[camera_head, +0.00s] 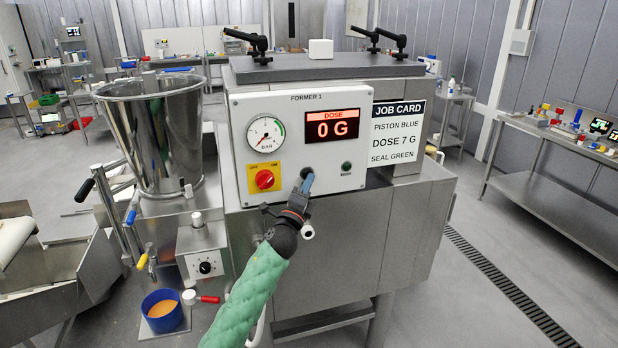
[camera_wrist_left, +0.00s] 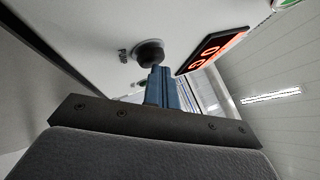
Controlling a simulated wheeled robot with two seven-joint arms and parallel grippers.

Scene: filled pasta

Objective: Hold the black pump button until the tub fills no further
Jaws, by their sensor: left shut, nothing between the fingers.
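The black pump button (camera_wrist_left: 150,53) is a round knob on the white front panel (camera_head: 345,110) of the machine. My left gripper (camera_head: 307,180) is shut and empty, its blue fingers pointing at this button and mostly covering it in the head view. In the left wrist view the fingertips (camera_wrist_left: 158,72) overlap the button's lower edge; I cannot tell whether they touch or press it. The blue tub (camera_head: 148,302) stands at lower left, with orange filling inside. The red dose display (camera_head: 332,124) reads 0 G. My right gripper is not in view.
A green button (camera_head: 346,167) and a red rotary switch (camera_head: 264,179) flank the fingers. A pressure gauge (camera_head: 266,134) is above the switch. A steel hopper (camera_head: 160,140) stands left. The job card (camera_head: 397,132) reads piston blue, dose 7 G, seal green.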

